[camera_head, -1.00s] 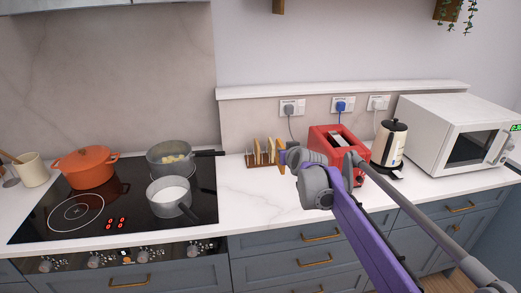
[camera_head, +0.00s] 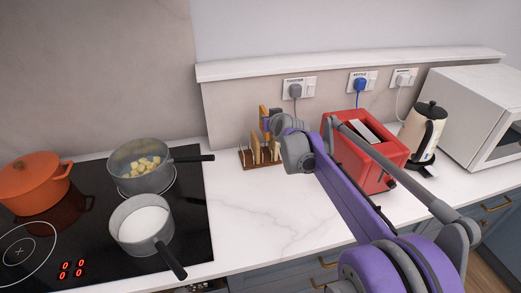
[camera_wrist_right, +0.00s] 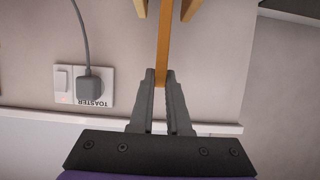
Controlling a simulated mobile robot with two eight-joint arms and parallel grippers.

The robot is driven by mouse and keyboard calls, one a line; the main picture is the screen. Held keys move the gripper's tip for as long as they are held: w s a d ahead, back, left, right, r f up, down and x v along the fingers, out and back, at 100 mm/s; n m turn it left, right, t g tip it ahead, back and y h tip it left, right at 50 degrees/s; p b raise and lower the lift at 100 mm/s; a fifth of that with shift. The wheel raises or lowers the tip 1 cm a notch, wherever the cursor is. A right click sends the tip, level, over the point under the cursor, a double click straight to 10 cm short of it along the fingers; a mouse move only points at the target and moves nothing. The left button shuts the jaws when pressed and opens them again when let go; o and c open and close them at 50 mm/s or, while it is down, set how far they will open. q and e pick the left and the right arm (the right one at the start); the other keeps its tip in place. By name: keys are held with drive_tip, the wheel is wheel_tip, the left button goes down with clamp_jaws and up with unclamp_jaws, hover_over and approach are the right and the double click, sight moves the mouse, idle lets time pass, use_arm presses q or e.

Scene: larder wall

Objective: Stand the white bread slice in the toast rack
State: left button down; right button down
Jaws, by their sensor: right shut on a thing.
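The toast rack (camera_head: 246,163) is a small brown wooden stand at the back of the counter, left of the toaster. Other slices (camera_head: 255,148) stand upright in it. My right gripper (camera_head: 268,124) is above the rack, shut on a bread slice (camera_head: 264,112) that is upright and higher than the others. In the right wrist view the gripper (camera_wrist_right: 161,78) pinches this slice (camera_wrist_right: 163,45), seen edge-on with brown crust; parts of two more slices show at the top. Its lower edge is hidden, so I cannot tell whether it touches the rack. My left gripper is out of view.
The red toaster (camera_head: 372,168) stands close to the right of my arm, with the kettle (camera_head: 424,132) and microwave (camera_head: 477,108) beyond. Pans (camera_head: 142,222) and an orange pot (camera_head: 35,182) are on the hob. The counter before the rack (camera_head: 255,215) is clear.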

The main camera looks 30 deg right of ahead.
drive_tip(key=shift+s+f+b, duration=0.15)
drive_tip(key=shift+f+b, duration=0.25)
drive_tip(key=shift+f, duration=4.5)
drive_tip(key=shift+f, duration=0.1)
drive_tip(key=c, duration=1.2)
unclamp_jaws()
drive_tip(key=shift+o, duration=0.2)
drive_tip(key=v, duration=1.2)
